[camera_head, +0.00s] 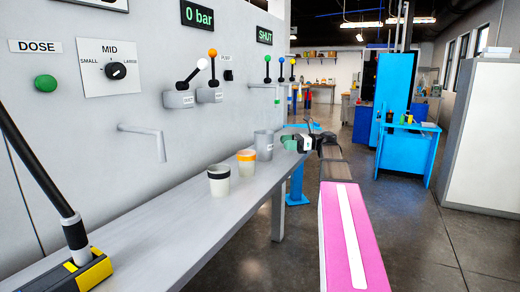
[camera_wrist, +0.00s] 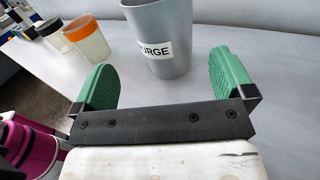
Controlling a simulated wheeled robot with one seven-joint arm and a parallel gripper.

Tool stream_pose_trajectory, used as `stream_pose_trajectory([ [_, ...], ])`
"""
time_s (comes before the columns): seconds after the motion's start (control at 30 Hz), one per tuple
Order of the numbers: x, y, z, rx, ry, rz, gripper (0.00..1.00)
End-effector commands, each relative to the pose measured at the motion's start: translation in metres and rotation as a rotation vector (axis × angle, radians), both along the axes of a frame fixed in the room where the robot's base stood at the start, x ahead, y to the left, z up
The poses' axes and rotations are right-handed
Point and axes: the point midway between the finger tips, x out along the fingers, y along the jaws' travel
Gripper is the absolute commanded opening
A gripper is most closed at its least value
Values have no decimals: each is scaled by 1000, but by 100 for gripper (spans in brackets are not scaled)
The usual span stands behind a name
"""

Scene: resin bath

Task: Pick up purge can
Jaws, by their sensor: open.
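The purge can is a grey tapered cup with a white label reading "URGE" in part. It stands upright on the shelf in the wrist view (camera_wrist: 172,22) and at the far end of the cup row in the head view (camera_head: 263,145). My gripper (camera_wrist: 162,75) is open, with green pads on either side of the gap. The can stands ahead in line with that gap, with visible space to both pads. How far it lies between them is hard to tell. In the head view my gripper (camera_head: 298,143) is just right of the can.
An orange-rimmed cup (camera_head: 246,163) and a dark-rimmed cup (camera_head: 219,181) stand nearer on the grey shelf (camera_head: 175,222). A black pole in a yellow-black base (camera_head: 84,274) is at the front left. A wall spout (camera_head: 148,134) juts out above the shelf.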

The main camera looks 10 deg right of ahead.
Motion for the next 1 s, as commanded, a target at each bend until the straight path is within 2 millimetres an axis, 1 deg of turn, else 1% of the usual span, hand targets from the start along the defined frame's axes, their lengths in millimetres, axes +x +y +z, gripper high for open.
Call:
stream_pose_trajectory([
  [0.03, 0, 9, 0, 0, 0, 3, 100],
  [0.2, 3, 34, 0, -1, 0, 3, 100],
  [0.47, 6, 50, 0, 0, -1, 1, 100],
  [0.73, 11, 87, -1, -1, -1, 3, 100],
  [0.83, 12, 92, -1, 0, -1, 1, 100],
  [1.0, 12, 92, -1, -1, -1, 0, 100],
])
